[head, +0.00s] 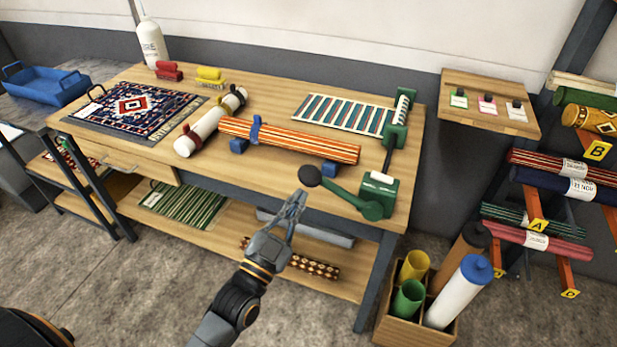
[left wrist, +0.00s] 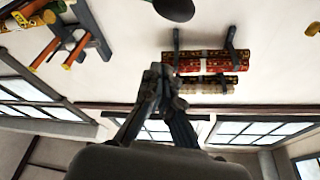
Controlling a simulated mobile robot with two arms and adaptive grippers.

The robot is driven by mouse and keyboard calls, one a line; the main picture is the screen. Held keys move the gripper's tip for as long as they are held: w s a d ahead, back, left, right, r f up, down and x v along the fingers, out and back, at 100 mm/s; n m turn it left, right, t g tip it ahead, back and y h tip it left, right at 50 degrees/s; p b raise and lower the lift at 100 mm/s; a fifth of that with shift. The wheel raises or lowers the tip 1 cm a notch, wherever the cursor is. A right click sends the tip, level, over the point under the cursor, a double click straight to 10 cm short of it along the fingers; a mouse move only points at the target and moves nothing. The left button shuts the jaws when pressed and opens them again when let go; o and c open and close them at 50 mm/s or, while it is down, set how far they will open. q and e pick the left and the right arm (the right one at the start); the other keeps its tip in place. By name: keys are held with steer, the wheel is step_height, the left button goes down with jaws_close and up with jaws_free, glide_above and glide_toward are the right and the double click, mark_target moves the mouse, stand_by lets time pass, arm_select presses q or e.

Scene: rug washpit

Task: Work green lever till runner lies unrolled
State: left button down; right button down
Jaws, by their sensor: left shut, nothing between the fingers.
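The green lever (head: 345,195) ends in a black knob (head: 310,176) and pivots on a green housing (head: 378,195) at the table's front right. A striped teal, white and red runner (head: 343,114) lies flat behind it, its right end by a green-framed roller (head: 400,112). An orange striped roll (head: 290,140) with a blue strap rests on blue cradles. My left gripper (head: 298,200) is shut and empty, just below and left of the knob, apparently apart from it. A dark round shape, likely the knob (left wrist: 173,8), shows above the fingers (left wrist: 157,80) in the left wrist view. My right gripper is not in view.
A patterned rug (head: 135,108) and a white roll (head: 205,130) occupy the table's left. A wooden box of tubes (head: 415,328) stands on the floor at right. A rack of rolled rugs (head: 560,190) is at far right. A small shelf (head: 490,105) holds tags.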

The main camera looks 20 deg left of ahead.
arm_select(q)
step_height(320, 180, up, 3)
steer(key=p, duration=0.2)
glide_above(308, 180)
steer(key=d, duration=0.2)
steer(key=f, duration=0.2)
steer(key=a+f, duration=0.1)
steer(key=shift+s, duration=0.3)
steer(key=shift+s+a+f, duration=0.1)
steer(key=shift+a+f, duration=0.25)
steer(key=shift+f, duration=0.15)
